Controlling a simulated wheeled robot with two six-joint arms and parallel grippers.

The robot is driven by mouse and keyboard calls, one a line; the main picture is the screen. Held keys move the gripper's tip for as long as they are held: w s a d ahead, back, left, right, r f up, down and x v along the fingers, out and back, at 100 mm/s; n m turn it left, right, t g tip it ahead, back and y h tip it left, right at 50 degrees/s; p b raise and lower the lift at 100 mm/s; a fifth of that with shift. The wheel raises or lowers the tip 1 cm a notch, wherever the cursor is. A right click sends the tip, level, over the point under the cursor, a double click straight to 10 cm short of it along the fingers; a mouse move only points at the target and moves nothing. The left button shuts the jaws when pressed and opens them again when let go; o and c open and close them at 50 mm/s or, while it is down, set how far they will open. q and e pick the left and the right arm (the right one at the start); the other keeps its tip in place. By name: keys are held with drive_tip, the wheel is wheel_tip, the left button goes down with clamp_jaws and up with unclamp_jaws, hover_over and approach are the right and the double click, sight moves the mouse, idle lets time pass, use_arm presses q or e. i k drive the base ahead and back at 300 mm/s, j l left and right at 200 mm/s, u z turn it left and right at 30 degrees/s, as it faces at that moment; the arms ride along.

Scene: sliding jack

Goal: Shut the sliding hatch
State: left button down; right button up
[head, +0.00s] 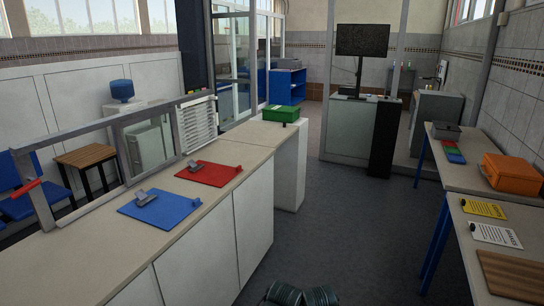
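The sliding hatch is a long grey metal frame (66,139) standing on the left counter. A framed glass pane (152,140) stands toward its right part, beside a white louvred panel (197,122). The left part of the frame is an open gap, through which blue chairs and a stool show. A red handle-like bar (27,188) is at the frame's left end; I cannot tell whether it belongs to the pane. Neither gripper shows. Two dark rounded parts at the bottom centre edge seem to be mine, with no fingers visible.
The counter (92,262) holds a blue clipboard (160,207), a red clipboard (208,173) and a green box (280,113). A table (480,178) on the right carries an orange case (512,174) and papers. The dark floor (345,220) between them is clear.

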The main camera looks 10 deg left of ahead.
sight(117, 128)
drive_tip(key=i, duration=1.9)
drive_tip(key=i+l+u, duration=0.2)
drive_tip(key=i, duration=0.4)
drive_tip(key=i+j, duration=0.05)
drive_tip(key=j, duration=0.05)
